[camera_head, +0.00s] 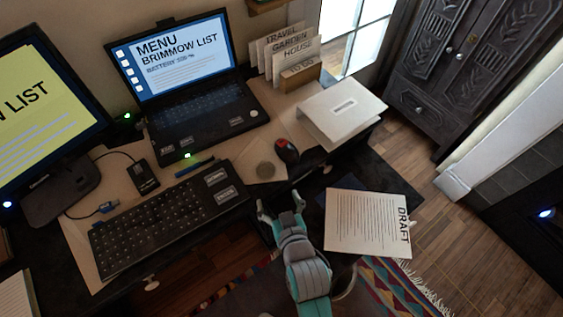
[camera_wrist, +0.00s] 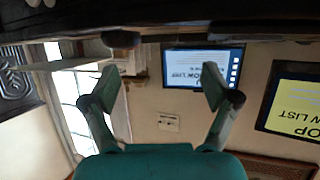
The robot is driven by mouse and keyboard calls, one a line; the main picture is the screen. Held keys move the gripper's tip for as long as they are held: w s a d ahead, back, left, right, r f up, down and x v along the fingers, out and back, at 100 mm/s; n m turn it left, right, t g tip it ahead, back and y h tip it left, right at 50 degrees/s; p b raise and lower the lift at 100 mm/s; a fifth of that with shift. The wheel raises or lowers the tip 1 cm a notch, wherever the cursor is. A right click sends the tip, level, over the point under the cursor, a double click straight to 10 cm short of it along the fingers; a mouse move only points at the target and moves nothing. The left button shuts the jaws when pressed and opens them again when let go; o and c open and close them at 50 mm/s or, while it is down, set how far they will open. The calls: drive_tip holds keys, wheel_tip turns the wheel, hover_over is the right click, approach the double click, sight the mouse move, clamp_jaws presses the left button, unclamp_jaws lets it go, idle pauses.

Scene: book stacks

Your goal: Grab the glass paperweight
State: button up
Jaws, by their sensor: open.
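In the wrist view my gripper (camera_wrist: 160,90) is also open and empty. That view is upside down and low, and I cannot make out the disc there.
A black mouse (camera_head: 287,151) sits close to the disc. A keyboard (camera_head: 165,218) lies to the left and a laptop (camera_head: 208,119) behind. A white box-like stand (camera_head: 342,108) is at the right. A DRAFT sheet (camera_head: 365,223) lies right of my gripper.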

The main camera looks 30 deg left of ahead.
sight(267, 172)
drive_tip(key=x, duration=0.8)
drive_tip(key=r+x, duration=0.1)
drive_tip(key=x, duration=0.3)
drive_tip(key=shift+a+r, duration=0.1)
drive_tip(key=shift+a, duration=0.2)
drive_tip(key=c, duration=1.4)
drive_tip(key=shift+c, duration=0.2)
